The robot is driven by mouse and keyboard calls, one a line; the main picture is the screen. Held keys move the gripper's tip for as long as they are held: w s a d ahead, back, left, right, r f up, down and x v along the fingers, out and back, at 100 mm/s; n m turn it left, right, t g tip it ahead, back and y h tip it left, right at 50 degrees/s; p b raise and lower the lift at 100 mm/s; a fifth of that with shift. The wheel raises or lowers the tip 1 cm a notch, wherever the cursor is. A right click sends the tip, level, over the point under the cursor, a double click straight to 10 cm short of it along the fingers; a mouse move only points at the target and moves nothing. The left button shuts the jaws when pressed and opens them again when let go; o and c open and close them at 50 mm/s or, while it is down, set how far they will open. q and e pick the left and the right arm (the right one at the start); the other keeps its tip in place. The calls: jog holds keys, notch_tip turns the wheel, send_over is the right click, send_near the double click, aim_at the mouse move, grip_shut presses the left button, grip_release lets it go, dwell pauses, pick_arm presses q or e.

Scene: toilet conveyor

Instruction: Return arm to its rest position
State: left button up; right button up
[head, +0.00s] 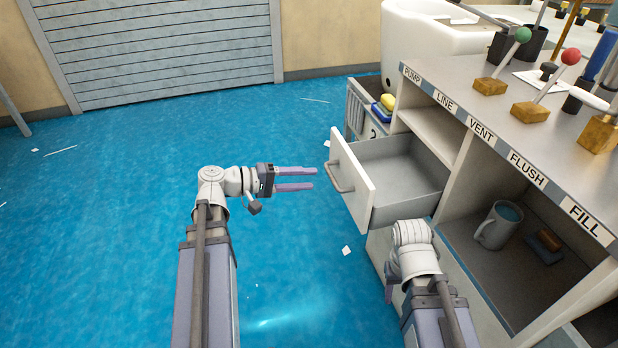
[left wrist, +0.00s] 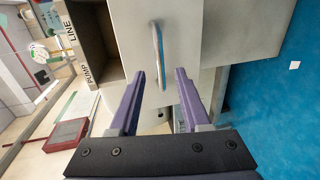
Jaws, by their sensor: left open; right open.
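My left gripper (head: 294,179) is open and empty over the blue floor, to the left of the pulled-out drawer (head: 362,186). Its two purple fingers point right toward the drawer's handle (head: 341,177), with a gap between. In the left wrist view the open fingers (left wrist: 160,92) frame the lower end of the vertical-looking handle (left wrist: 157,52), with nothing held. My right arm rises beside the cabinet at lower right. Only a dark part of my right gripper (head: 390,282) shows at its left side; its fingers are mostly hidden.
The drawer sticks out of the cabinet and looks empty. Levers with coloured knobs stand on the counter (head: 455,75). The blue floor (head: 130,210) at left is mostly clear.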

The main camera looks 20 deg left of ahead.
pick_arm(q)
jog(key=shift+d, duration=0.1)
jog(key=s+d+f+m+g+y, duration=0.35)
jog(key=f+y, duration=0.25)
jog(key=f, duration=0.3)
jog(key=s+d+f+m+g+y, duration=0.35)
jog(key=f+g+y, duration=0.2)
jog(key=f, duration=0.25)
jog(key=s+d+r+m+y+p, duration=0.2)
jog(key=s+d+r+m+p, duration=0.15)
jog(key=s+d, duration=0.4)
notch_tip(320, 180, up, 37)
jog(key=w+d+p, duration=0.1)
jog(key=d+p, duration=0.1)
jog(key=p, duration=3.5)
jog(key=shift+w+d, duration=0.15)
jog(key=shift+d, duration=0.1)
jog(key=shift+a+m, duration=0.1)
jog(key=shift+m, duration=0.15)
